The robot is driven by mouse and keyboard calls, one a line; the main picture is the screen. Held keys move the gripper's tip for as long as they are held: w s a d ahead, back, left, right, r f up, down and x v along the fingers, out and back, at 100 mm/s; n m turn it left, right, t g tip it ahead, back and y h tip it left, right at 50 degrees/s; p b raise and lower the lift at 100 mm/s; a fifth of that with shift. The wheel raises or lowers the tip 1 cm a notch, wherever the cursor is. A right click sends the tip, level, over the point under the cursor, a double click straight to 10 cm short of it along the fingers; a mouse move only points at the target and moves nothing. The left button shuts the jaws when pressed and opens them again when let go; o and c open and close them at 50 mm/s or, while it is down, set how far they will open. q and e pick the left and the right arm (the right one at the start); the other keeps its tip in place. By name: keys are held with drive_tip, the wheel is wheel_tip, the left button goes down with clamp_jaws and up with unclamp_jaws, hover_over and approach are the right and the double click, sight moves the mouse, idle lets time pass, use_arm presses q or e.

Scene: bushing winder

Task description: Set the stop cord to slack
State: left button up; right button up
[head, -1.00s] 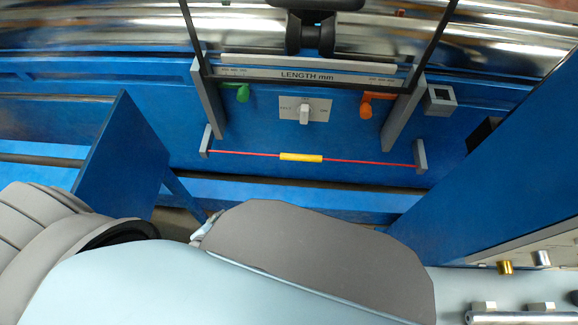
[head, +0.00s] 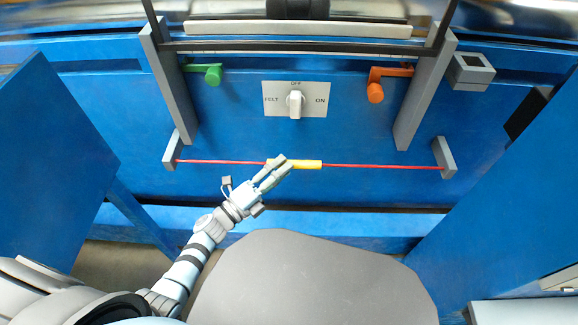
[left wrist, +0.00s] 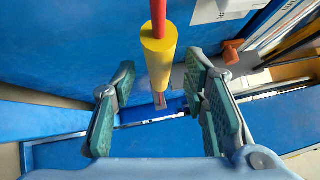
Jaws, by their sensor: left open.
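The stop cord is a thin red line (head: 372,167) with a yellow sleeve (head: 308,165) at its middle. It runs nearly straight between two grey end brackets (head: 172,150) and (head: 444,157) on the blue machine front. My left gripper (head: 281,167) is at the left end of the sleeve, overlapping it in the head view. In the left wrist view my gripper (left wrist: 160,85) is open, and the yellow sleeve (left wrist: 158,55) shows between and just beyond the fingertips. I cannot tell whether the fingers touch it. My right gripper is not in view.
Above the cord are a white selector knob (head: 295,103) marked FELT, OFF and ON, a green lever (head: 213,75) and an orange lever (head: 376,91). Blue panels stand at left (head: 50,165) and right (head: 510,215). Grey uprights (head: 170,90) flank the controls.

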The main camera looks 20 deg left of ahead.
sight(309, 165)
use_arm(q)
drive_tip(key=shift+x, duration=1.6)
clamp_jaws()
